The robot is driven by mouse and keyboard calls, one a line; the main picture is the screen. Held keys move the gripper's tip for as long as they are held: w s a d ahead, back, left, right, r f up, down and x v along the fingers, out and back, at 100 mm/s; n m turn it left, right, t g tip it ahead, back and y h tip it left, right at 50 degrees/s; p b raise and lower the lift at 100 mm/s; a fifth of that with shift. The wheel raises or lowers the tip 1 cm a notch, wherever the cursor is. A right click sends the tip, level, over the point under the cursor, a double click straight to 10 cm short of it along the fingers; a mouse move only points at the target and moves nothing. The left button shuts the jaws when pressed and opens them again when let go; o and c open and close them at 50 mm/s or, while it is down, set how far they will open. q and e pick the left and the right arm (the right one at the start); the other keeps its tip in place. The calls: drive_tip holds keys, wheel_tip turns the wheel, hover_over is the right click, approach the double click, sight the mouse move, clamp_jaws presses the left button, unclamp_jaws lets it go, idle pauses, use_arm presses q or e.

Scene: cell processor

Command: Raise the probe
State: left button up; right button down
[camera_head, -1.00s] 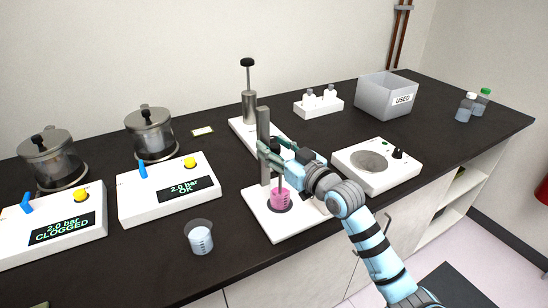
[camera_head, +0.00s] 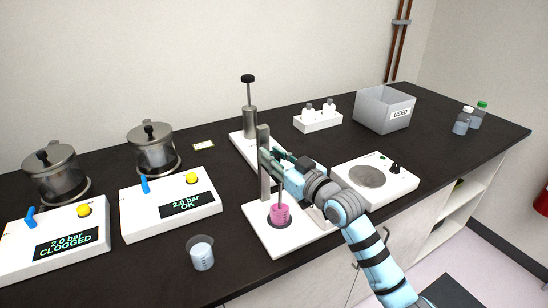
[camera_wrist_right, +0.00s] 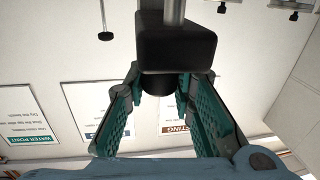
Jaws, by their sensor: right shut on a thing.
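The probe stand (camera_head: 264,165) has a grey upright post on a white base. A pink beaker (camera_head: 280,214) stands on the base, and the thin probe rod (camera_head: 280,190) reaches down into it. My right gripper (camera_head: 272,161) is at the post, above the beaker. In the right wrist view, the right gripper's (camera_wrist_right: 158,82) teal fingers are shut on the black probe holder (camera_wrist_right: 175,45), which has a grey rod behind it. In the head view the gripper mostly hides this holder. My left gripper is not in view.
Two white pressure units stand at left, reading "CLOGGED" (camera_head: 64,245) and "OK" (camera_head: 185,206). A small beaker (camera_head: 201,254) stands in front. A white plate device (camera_head: 375,183) is close right of my arm. A used bin (camera_head: 385,112) and bottle rack (camera_head: 318,122) stand behind.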

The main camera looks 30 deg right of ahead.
wheel_tip(320, 180, up, 6)
drive_tip(key=p, duration=0.4)
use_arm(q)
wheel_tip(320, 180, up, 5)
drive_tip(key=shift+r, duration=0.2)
use_arm(e)
drive_tip(key=shift+f, duration=0.1)
drive_tip(key=c, duration=1.7)
unclamp_jaws()
drive_tip(key=o, duration=0.4)
drive_tip(key=shift+c, duration=0.2)
drive_tip(key=shift+f, duration=0.1)
drive_tip(key=s+d, duration=0.1)
drive_tip(key=s, duration=0.6)
drive_tip(key=shift+s+d, duration=0.15)
drive_tip(key=shift+d, duration=0.15)
